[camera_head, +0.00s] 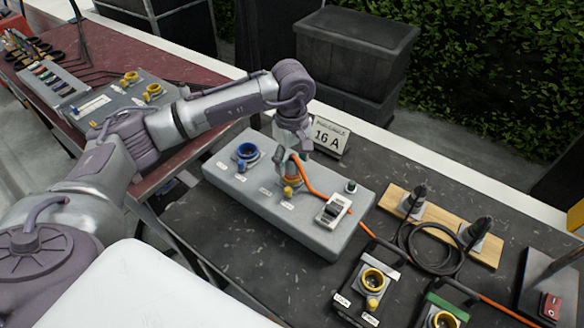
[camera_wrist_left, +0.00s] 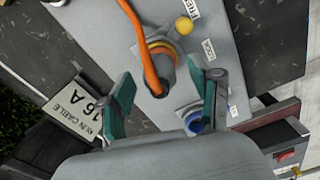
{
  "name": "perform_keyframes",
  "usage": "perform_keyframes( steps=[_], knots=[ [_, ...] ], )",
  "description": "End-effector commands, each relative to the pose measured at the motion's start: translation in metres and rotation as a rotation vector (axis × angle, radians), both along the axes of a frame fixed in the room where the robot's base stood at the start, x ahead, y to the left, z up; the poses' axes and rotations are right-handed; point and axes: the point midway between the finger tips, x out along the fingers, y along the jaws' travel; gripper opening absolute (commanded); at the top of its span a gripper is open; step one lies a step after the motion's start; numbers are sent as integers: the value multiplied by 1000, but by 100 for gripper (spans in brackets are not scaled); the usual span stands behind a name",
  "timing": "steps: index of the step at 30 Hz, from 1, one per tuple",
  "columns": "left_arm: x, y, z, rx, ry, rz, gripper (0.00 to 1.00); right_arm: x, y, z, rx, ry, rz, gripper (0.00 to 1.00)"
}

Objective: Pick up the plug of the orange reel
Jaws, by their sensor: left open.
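The orange cable (camera_head: 311,187) rises from the grey socket box (camera_head: 308,232) and runs right across the table. In the left wrist view the cable (camera_wrist_left: 146,48) bends into the top of a dark plug (camera_wrist_left: 167,68), which appears to sit in a socket with an orange-yellow ring. My left gripper (camera_head: 291,160) is above this socket. In the left wrist view its open fingers (camera_wrist_left: 163,75) are on either side of the plug, with gaps on both sides. The gripper and arm partly hide the plug in the head view. My right gripper is not in view.
A "16 A" sign (camera_head: 328,137) stands close behind the gripper. A wooden board (camera_head: 436,221) with black plugs and cable lies farther right.

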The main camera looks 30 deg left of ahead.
Motion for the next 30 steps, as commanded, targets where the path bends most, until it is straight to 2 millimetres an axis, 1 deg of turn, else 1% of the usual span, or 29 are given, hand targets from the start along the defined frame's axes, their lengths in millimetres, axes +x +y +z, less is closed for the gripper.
perform_keyframes(
  steps=[1,3,10,11,21,22,30],
  knots=[
    [-1,0,-5,0,2,-1,63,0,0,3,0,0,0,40],
    [-1,-1,-10,-1,1,-2,63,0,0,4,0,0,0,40],
    [0,-1,-12,0,0,-2,63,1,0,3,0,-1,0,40],
    [0,-1,-12,0,0,-2,60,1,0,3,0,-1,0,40],
    [0,-1,-11,0,-1,-1,3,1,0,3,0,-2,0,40],
    [0,-1,-11,-1,-1,-1,0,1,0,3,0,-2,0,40],
    [0,-1,-10,-1,-2,-1,0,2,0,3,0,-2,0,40]
  ],
)
